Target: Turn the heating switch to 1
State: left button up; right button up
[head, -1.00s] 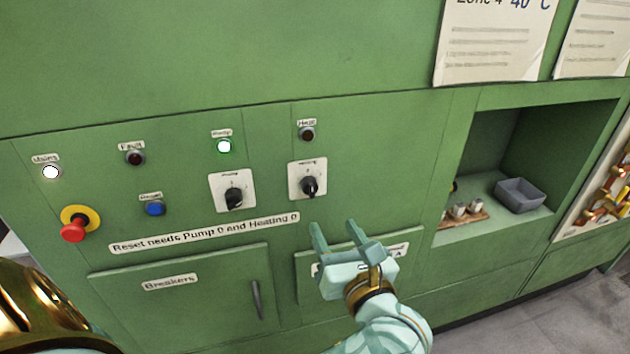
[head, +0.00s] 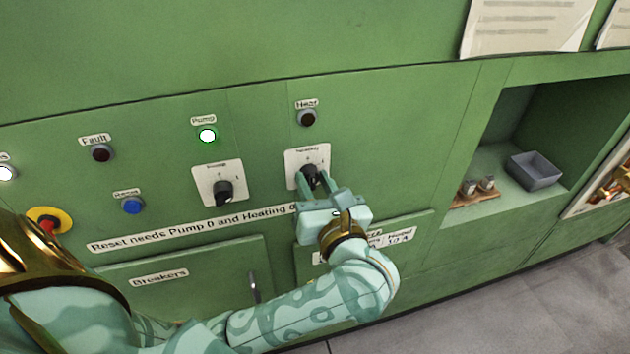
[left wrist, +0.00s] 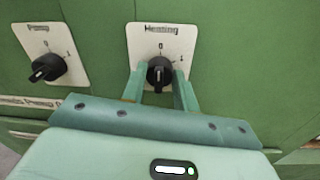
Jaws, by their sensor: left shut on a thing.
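The heating switch (head: 308,170) is a black knob on a white plate marked 0 at the top and 1 to the right. In the left wrist view the heating knob (left wrist: 159,74) stands about upright, in line with the 0. My left gripper (head: 317,182) has its fingers on either side of the knob and is shut on it; the left wrist view also shows my left gripper (left wrist: 159,85). The fingers hide part of the knob in the head view. The heat lamp (head: 307,118) above the switch is dark. My right gripper is not in view.
The pump switch (head: 222,190) is left of the heating switch, its knob tilted, under a lit pump lamp (head: 207,135). A blue reset button (head: 132,205) and red emergency button (head: 47,226) are farther left. A recess with a grey bin (head: 535,172) is at right.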

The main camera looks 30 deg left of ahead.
pick_arm(q)
jog(key=c, duration=0.4)
jog(key=shift+o, duration=0.2)
jog(key=shift+r+m+p, duration=0.15)
jog(key=shift+m+p, duration=0.75)
jog(key=shift+p, duration=0.15)
jog(key=m+p, duration=0.9)
jog(key=shift+t, duration=0.3)
jog(key=shift+f+m+p, duration=0.2)
jog(key=shift+m+p, duration=0.3)
jog(key=shift+m, duration=0.2)
jog(key=shift+f, duration=0.1)
